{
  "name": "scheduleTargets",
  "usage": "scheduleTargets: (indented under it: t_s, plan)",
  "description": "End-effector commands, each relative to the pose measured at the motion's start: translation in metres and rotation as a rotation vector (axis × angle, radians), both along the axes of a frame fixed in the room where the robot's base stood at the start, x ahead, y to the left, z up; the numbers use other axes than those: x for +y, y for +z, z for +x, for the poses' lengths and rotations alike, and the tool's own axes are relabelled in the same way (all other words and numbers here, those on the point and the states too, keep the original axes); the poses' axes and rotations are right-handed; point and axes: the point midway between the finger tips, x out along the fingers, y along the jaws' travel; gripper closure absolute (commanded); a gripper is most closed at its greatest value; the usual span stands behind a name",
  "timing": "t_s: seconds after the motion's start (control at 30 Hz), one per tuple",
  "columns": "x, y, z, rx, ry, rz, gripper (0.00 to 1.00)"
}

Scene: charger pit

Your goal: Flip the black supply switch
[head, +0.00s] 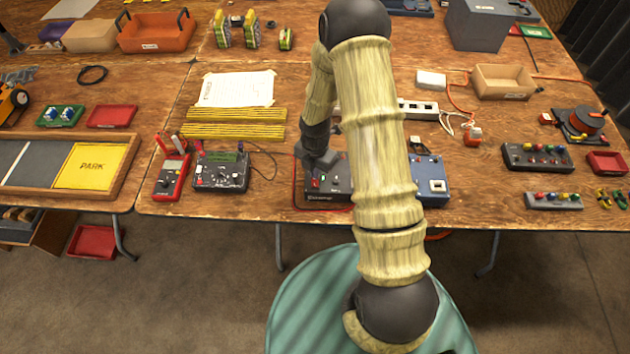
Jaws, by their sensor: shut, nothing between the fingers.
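The black supply (328,197) is a low dark box near the front edge of the wooden table, left of my arm. Its front panel shows a small green-and-red lit switch (316,183) and pale lettering. My gripper (318,172) points down over the supply's panel, right above the switch, with its fingers shut and empty. I cannot tell whether the fingertips touch the switch. My gripper and arm hide the supply's back and part of its right side.
A dark meter box (221,176) and a red multimeter (171,178) stand to the left. A blue box (428,180) stands right of the supply, partly behind my arm. A red cable runs beside the supply. Yellow rulers (235,122) lie behind.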

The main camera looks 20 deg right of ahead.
Motion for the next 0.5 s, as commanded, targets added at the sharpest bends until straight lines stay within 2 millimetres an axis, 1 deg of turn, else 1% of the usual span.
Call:
scheduleTargets:
  t_s: [0.5]
  plan:
    - [0.0015,-0.0069,0.0,0.0,0.003,0.0,1.0]
